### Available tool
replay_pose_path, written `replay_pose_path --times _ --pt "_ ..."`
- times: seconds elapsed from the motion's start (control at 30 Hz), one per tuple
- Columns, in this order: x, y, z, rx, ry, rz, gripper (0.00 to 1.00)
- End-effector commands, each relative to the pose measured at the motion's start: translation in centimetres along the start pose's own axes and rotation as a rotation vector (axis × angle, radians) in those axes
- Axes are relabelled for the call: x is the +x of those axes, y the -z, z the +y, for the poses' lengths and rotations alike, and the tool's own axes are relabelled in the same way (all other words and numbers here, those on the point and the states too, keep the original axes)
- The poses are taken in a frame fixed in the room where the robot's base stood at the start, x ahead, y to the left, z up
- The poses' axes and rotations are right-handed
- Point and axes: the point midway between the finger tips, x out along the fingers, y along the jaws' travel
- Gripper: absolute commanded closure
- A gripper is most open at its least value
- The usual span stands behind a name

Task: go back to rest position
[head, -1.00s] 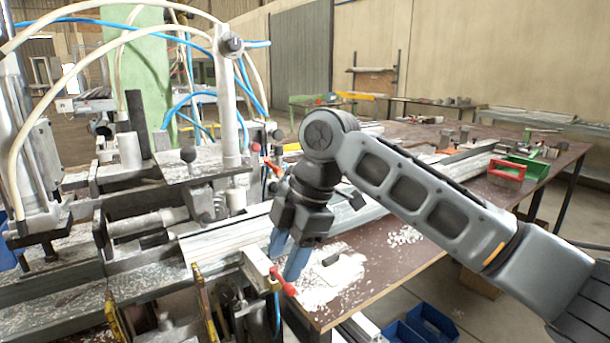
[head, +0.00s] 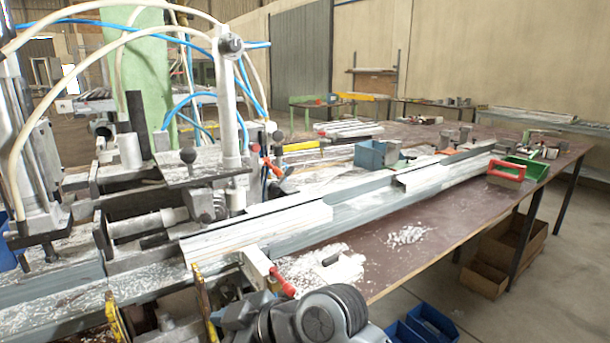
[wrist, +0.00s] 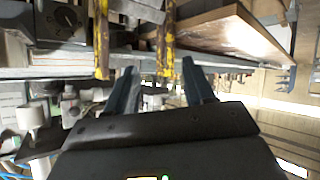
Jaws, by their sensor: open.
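My gripper (wrist: 160,88) shows in the wrist view with its two blue-grey fingers spread apart and nothing between them. In the head view my folded arm is low at the bottom edge, in front of the bench, and the fingers cannot be made out clearly there. The clamp bench carries a long pale profile (head: 262,228) lying along its rail. A small white clamp block with a red-tipped lever (head: 283,286) sits at the near end of the profile, just above my arm in the picture.
The brown table (head: 440,215) has white shavings and a small dark piece (head: 331,259) on it. A red-handled holder (head: 506,171), a green bin (head: 527,168) and a blue box (head: 371,154) stand farther back. Blue bins (head: 432,322) are on the floor at right.

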Motion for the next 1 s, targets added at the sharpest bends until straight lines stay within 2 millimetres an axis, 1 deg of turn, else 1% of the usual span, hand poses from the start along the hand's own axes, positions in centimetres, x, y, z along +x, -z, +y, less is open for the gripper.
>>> replay_pose_path --times 0.03,0.23,0.37,0.47,0.57,0.77,0.9,0.97,1.0 --pt "0.2 -0.6 -1.1 0.058 -0.031 0.033 0.47" --pt "-0.6 -3.2 -3.7 0.274 -0.192 0.139 0.47" --pt "-1.9 -5.6 -5.4 0.407 -0.304 0.187 0.47" --pt "-3.4 -7.7 -7.0 0.503 -0.393 0.214 0.47" --pt "-5.2 -9.9 -8.7 0.589 -0.485 0.231 0.47" --pt "-10.0 -14.4 -12.8 0.728 -0.670 0.241 0.47" --pt "-14.2 -17.2 -16.1 0.792 -0.798 0.231 0.47" --pt "-16.1 -18.2 -17.6 0.810 -0.850 0.222 0.47" --pt "-17.5 -18.8 -18.5 0.819 -0.885 0.217 0.47"
